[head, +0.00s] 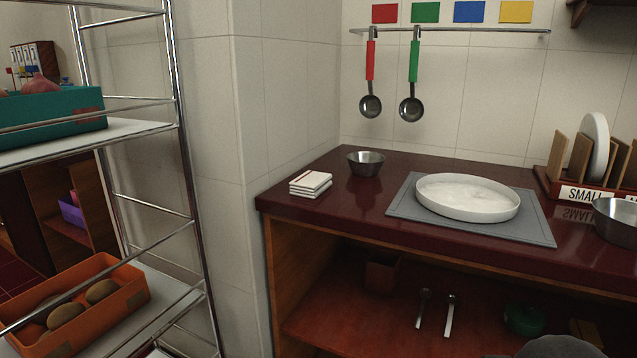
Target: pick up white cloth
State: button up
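A folded white cloth (310,182) with thin dark stripes lies in a small stack at the left end of the dark red countertop (350,215), near its front edge. A small steel bowl (366,164) stands just behind it to the right, a little apart. The whole cloth shows and nothing covers it. My gripper is not in view.
A white dish (468,197) sits on a grey mat (530,230) right of the cloth. A steel pan (616,218) and a plate rack (580,192) stand farther right. Two ladles hang from a rail (470,31). A wire shelf (185,150) with bins stands left.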

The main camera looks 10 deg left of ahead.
aim_at(311, 184)
jog(key=z, duration=2.05)
jog(key=k, duration=1.1)
jog(key=u, duration=1.9)
jog(key=i, duration=0.5)
jog(key=u, duration=0.1)
